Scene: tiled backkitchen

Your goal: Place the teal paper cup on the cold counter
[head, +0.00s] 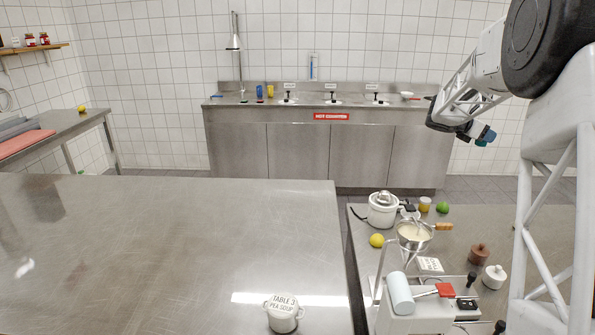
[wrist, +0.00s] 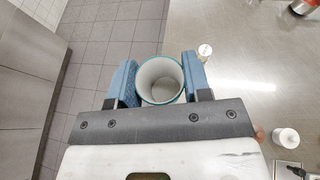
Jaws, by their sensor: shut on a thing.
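The teal paper cup (wrist: 143,93) is held between the two blue fingers of my gripper (wrist: 160,85) in the wrist view. I look into its white inside, ringed by a teal rim; it looks empty. In the head view my gripper (head: 472,132) is raised at the right, and the cup (head: 486,137) is a small teal shape at its end, partly hidden. No counter carries a label that I can read as the cold counter. A steel counter (head: 310,150) with a red sign stands at the back wall. A broad steel counter (head: 150,240) fills the left foreground.
The left foreground counter is mostly clear.

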